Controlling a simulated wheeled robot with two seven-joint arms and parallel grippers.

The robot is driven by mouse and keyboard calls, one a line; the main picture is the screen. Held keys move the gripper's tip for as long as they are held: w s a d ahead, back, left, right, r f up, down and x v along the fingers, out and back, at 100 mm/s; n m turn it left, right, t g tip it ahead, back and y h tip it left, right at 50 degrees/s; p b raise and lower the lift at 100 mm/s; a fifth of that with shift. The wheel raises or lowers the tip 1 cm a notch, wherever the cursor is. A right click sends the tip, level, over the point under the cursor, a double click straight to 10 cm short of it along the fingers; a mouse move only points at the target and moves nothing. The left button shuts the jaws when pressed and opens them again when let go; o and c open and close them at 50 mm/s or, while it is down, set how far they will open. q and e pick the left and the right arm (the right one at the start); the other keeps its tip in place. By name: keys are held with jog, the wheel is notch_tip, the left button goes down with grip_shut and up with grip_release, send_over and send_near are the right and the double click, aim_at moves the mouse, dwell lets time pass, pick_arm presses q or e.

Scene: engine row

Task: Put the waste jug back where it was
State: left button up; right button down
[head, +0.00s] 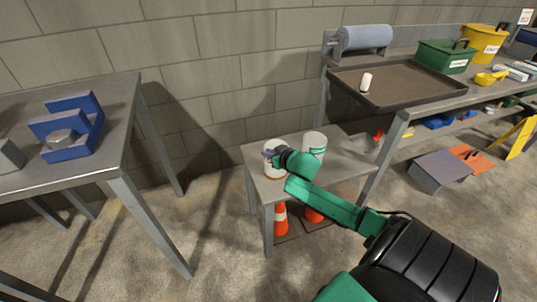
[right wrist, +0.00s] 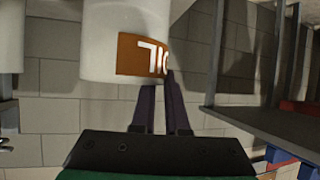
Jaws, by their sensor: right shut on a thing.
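The waste jug (head: 269,174) is white with an orange label and shows at the left part of the small grey table (head: 345,165) in the head view. My right gripper (head: 270,154) is at its upper part, shut on it. In the right wrist view the jug (right wrist: 105,45) fills the upper middle, its label lettering upside down, and my gripper's dark fingers (right wrist: 160,105) are close together against it. I cannot tell whether the jug's base touches the table. My left gripper is not in view.
A second white jug (head: 315,142) with a green band stands just right. Orange cones (head: 280,219) are under the table. A bench with a dark tray (head: 400,85) and a white bottle (head: 366,82) is at the right. A grey table (head: 95,100) with a blue holder (head: 72,147) is at the left.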

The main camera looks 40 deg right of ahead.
jog(key=c, duration=1.3)
grip_release()
jog(key=shift+f, duration=0.1)
jog(key=o, duration=0.4)
